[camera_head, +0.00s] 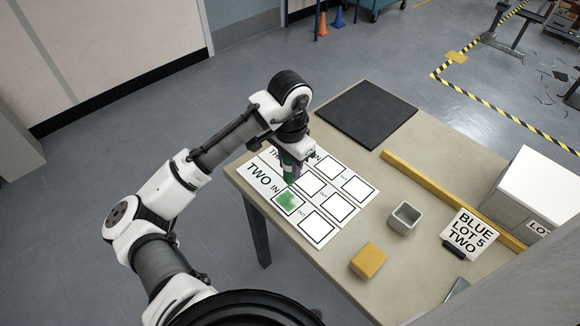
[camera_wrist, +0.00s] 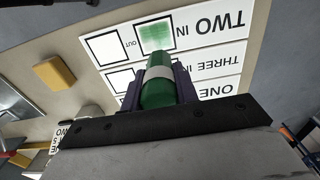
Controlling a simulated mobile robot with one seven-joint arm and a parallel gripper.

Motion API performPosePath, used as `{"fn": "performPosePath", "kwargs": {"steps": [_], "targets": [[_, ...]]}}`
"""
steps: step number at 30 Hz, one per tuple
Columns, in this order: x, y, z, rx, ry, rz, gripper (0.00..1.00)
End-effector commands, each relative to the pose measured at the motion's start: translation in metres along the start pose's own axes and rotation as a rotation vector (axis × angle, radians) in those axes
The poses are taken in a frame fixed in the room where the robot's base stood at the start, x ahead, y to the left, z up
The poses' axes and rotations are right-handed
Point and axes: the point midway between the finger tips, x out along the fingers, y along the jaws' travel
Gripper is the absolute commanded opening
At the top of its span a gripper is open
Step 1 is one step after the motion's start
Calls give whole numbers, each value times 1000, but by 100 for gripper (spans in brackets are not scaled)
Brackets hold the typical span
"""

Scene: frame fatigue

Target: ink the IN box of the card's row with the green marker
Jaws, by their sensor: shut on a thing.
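My gripper (camera_head: 289,165) is shut on the green marker (camera_head: 290,176), held tip down over the sheet of boxes (camera_head: 338,164). In the wrist view the marker (camera_wrist: 158,90) has a green body and a pale band between the fingers (camera_wrist: 160,86). The IN box of row TWO (camera_head: 287,202) holds a green patch, which also shows in the wrist view (camera_wrist: 156,37). The OUT box of row TWO (camera_head: 317,227) is white. The marker tip is hidden, so contact with the sheet cannot be told. The card (camera_head: 469,233) reads BLUE LOT 5 TWO and stands at the right.
A grey open cup (camera_head: 404,217) and a yellow block (camera_head: 368,260) stand right of the sheet. A yellow bar (camera_head: 450,199) crosses the table before a white box (camera_head: 541,190). A dark mat (camera_head: 366,113) lies at the back.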

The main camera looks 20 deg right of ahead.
Motion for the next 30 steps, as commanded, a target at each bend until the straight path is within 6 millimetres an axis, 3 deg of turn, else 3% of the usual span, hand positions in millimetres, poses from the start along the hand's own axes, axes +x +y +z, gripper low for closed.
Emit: {"fn": "performPosePath", "kwargs": {"steps": [11,22,30], "targets": [[-4,0,0,1,1,0,7],[-31,0,0,1,0,-1,7],[-32,0,0,0,0,0,7]]}}
